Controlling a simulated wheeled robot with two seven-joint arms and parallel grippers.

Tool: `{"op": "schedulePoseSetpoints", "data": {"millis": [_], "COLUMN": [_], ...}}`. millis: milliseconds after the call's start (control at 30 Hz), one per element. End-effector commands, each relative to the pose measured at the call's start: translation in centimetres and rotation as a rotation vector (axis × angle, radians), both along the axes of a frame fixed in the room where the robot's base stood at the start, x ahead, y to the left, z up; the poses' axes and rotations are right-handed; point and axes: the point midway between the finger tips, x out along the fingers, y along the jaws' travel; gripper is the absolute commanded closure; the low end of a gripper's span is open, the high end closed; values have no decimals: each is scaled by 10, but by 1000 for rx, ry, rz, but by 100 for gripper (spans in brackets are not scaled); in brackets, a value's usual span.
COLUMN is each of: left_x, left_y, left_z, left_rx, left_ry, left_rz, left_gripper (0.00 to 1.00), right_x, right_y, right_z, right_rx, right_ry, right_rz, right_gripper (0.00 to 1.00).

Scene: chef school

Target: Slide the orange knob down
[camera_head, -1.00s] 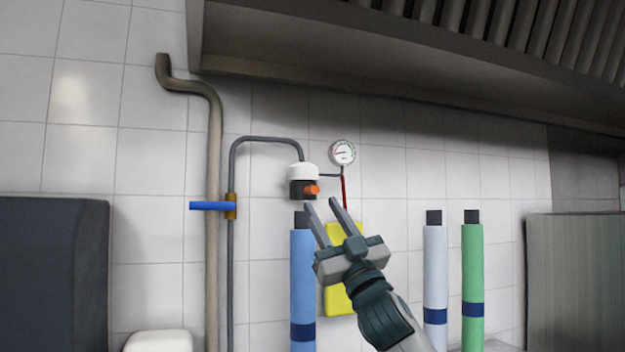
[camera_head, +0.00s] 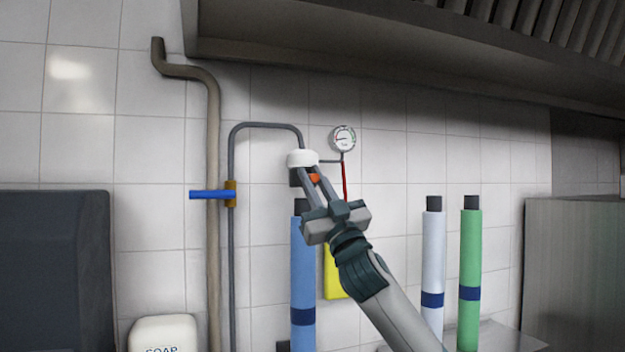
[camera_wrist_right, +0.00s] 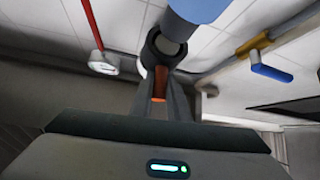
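The orange knob (camera_head: 315,178) sits on the front of a regulator with a white cap (camera_head: 302,158) and a dark body, above a blue cylinder (camera_head: 303,265) by the tiled wall. My right gripper (camera_head: 309,173) is up at the regulator, its two fingers apart with the knob between them. In the right wrist view, the orange knob (camera_wrist_right: 160,84) shows between the fingers (camera_wrist_right: 160,95). Whether the fingers touch it is hard to tell. The dark body is partly hidden by the fingers. My left gripper is not in view.
A round gauge (camera_head: 343,139) with a red tube is right of the regulator. A blue-handled valve (camera_head: 212,195) and pipes are on the left. White (camera_head: 433,260) and green (camera_head: 470,265) cylinders stand to the right. A hood (camera_head: 400,75) hangs above.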

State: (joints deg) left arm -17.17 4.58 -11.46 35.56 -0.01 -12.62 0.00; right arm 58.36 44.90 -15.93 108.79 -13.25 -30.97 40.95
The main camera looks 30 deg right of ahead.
Motion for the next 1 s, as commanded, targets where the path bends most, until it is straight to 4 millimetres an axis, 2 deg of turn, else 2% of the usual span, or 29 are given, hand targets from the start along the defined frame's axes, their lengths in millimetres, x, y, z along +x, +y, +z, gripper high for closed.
{"op": "schedulePoseSetpoints", "data": {"millis": [267,633,1000], "left_x": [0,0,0], "left_y": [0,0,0], "left_z": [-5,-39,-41], "left_rx": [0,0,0], "left_ry": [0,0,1], "left_rz": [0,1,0], "left_gripper": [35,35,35], "right_x": [0,0,1], "right_y": [0,1,2], "right_z": [-5,-47,-52], "right_rx": [0,0,-2], "right_ry": [0,0,5], "right_rz": [1,3,2], "right_gripper": [100,100,100]}}
